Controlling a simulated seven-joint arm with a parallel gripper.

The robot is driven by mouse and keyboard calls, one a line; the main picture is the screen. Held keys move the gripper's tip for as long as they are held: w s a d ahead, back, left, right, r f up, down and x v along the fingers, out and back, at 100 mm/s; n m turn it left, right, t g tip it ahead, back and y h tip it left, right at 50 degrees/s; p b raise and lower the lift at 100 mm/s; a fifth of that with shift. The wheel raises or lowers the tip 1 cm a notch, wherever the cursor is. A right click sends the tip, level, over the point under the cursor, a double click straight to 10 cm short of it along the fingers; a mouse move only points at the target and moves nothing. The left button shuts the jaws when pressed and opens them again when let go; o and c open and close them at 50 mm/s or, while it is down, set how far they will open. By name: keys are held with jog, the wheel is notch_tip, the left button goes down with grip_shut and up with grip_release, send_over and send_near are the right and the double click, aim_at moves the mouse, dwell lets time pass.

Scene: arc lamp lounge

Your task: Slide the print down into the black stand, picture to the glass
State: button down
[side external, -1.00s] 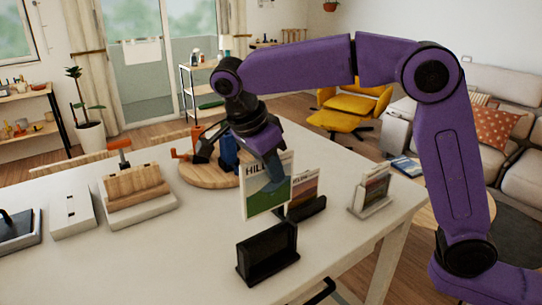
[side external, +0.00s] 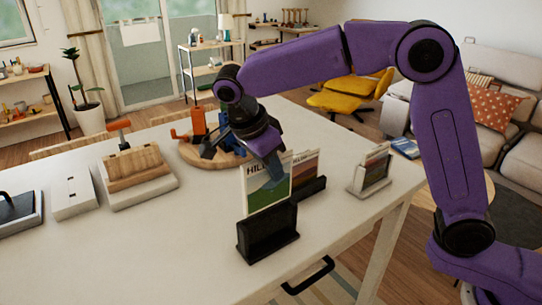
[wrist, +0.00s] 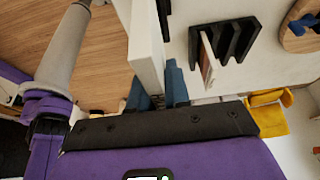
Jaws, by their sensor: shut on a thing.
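My gripper (side external: 272,160) is shut on the top of the print (side external: 265,188), a card with a green hill picture and dark lettering facing the side camera. The print is upright, its lower edge at the top of the black stand (side external: 268,240) near the table's front. I cannot tell how far it is inside the slot or where the glass is. In the wrist view the print (wrist: 147,45) shows edge-on as a pale slab between the blue fingers (wrist: 158,90).
A second black stand (side external: 313,188) holding another print stands just behind. A pale rack with cards (side external: 371,178) is to the right. A round wooden board (side external: 190,152) with orange and blue things lies behind. A wooden block on a pale base (side external: 140,190) is left. Table front-left is clear.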

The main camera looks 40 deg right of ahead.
aim_at(272, 203)
jog(key=shift+f, duration=0.6)
jog(key=shift+f, duration=4.05)
dwell(1.1)
jog(key=c, duration=1)
grip_release()
jog(key=v, duration=1.7)
jog(key=shift+a+r, duration=0.15)
jog(key=shift+r, duration=0.05)
